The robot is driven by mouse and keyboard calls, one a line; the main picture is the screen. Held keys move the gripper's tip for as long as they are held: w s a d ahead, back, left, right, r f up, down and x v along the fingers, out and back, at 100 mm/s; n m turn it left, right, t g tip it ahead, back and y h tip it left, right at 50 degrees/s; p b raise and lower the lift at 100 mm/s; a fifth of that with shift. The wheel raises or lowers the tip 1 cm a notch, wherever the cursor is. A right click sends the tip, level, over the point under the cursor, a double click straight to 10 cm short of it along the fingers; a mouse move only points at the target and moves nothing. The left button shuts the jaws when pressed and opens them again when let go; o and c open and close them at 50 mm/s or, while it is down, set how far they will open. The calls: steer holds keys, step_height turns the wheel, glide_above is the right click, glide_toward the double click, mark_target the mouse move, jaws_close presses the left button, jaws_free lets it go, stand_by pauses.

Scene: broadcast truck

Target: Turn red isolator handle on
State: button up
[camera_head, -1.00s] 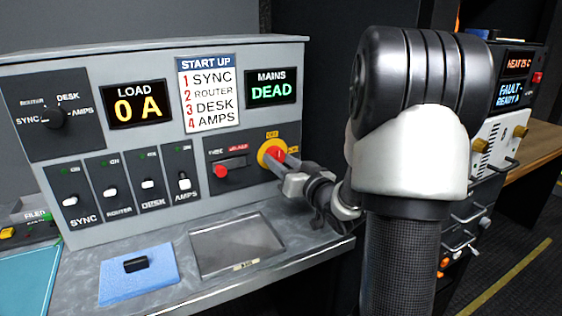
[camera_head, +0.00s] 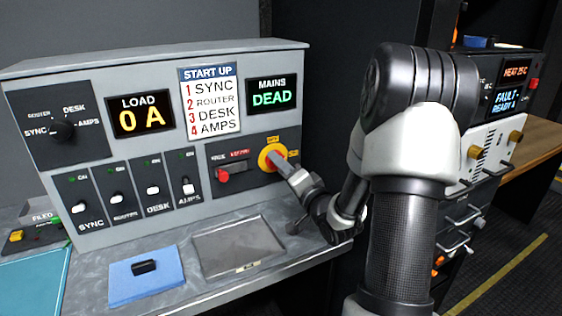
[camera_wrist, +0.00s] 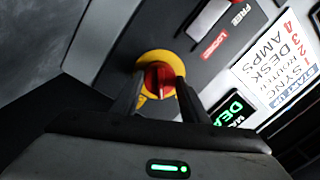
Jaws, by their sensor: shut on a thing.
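The red isolator handle (camera_wrist: 159,77) sits on a round yellow plate, seen close up in the wrist view. In the head view the yellow plate (camera_head: 265,160) is at the right of the grey panel, below the MAINS display, with the handle mostly covered by my gripper (camera_head: 282,164). In the wrist view the two fingers of my gripper (camera_wrist: 158,90) stand on either side of the handle and are shut on it. The handle's exact angle is hard to read. The MAINS display (camera_head: 271,95) reads DEAD.
The LOAD display (camera_head: 141,117) reads 0 A. A row of several white toggle switches (camera_head: 153,190) and a selector knob (camera_head: 64,130) are to the left. A red key-like knob (camera_head: 222,175) is beside the isolator. A blue pad (camera_head: 128,285) and a shallow tray (camera_head: 215,262) lie on the ledge.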

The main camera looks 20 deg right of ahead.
steer(key=shift+a+r+m+h+p, duration=0.15)
steer(key=shift+m+p, duration=0.95)
steer(key=shift+m, duration=1)
steer(key=shift+d+m+h+p, duration=0.15)
steer(key=shift+m+p, duration=0.9)
steer(key=shift+m, duration=1.05)
steer(key=shift+a, duration=0.1)
steer(key=o, duration=1.1)
steer(key=shift+w, duration=0.1)
steer(key=shift+c, duration=0.2)
